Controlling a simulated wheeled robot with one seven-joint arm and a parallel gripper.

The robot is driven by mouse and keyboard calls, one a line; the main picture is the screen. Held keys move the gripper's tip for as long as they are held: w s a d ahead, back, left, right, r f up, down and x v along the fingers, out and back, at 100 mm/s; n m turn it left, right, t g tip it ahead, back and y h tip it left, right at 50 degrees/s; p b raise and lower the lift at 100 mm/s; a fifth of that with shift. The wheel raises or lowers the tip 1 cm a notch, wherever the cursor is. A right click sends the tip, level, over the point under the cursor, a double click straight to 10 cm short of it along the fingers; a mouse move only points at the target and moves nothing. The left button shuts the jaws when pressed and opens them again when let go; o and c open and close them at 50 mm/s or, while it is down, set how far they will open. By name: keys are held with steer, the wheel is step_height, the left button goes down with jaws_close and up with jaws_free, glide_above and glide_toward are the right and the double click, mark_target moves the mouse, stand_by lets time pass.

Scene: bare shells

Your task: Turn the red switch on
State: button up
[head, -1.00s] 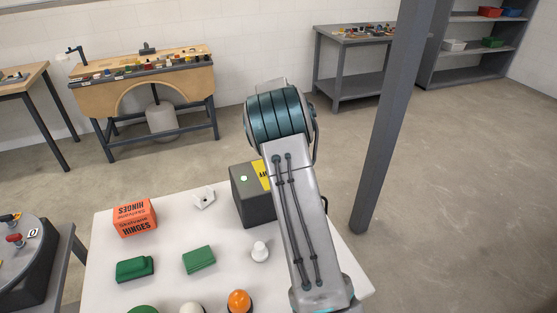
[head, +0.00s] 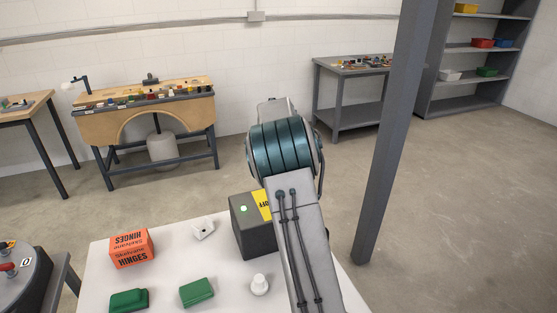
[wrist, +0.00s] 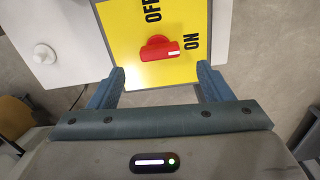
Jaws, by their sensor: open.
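The red switch (wrist: 159,48) is a knob with a bar handle on a yellow plate (wrist: 128,68), seen in the wrist view. Its bar lies roughly sideways, with the right end close to the word ON. The word OFF is printed above the switch. My gripper (wrist: 160,76) is open and empty, its two fingers apart on either side below the switch, not touching it. In the head view the plate (head: 262,203) is on a dark grey box (head: 253,239) with a lit green spot. There my arm hides the switch and my gripper.
The white table (head: 168,254) carries an orange hinge box (head: 132,249), green blocks (head: 196,292), a white bracket (head: 203,230) and a white knob (head: 260,285). A grey post (head: 387,150) stands to the right. Workbenches stand by the far wall.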

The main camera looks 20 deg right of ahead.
step_height(320, 180, up, 8)
stand_by(0.4)
steer(key=s+a+r+n+t, duration=0.1)
steer(key=s+a+r+n, duration=0.3)
steer(key=s, duration=0.5)
steer(key=s+a+r+n+t, duration=0.1)
steer(key=s+a+n, duration=0.4)
steer(key=s, duration=0.5)
steer(key=s+a+f+n, duration=0.1)
steer(key=s+f+n, duration=0.1)
steer(key=s, duration=0.3)
steer(key=s+a+f+n+t, duration=0.1)
steer(key=s+a+f+n, duration=0.1)
steer(key=s+n, duration=0.2)
steer(key=s+a+f+n, duration=0.1)
steer(key=s+n, duration=0.3)
steer(key=s, duration=0.4)
steer(key=shift+a+f, duration=0.15)
steer(key=shift+f, duration=0.65)
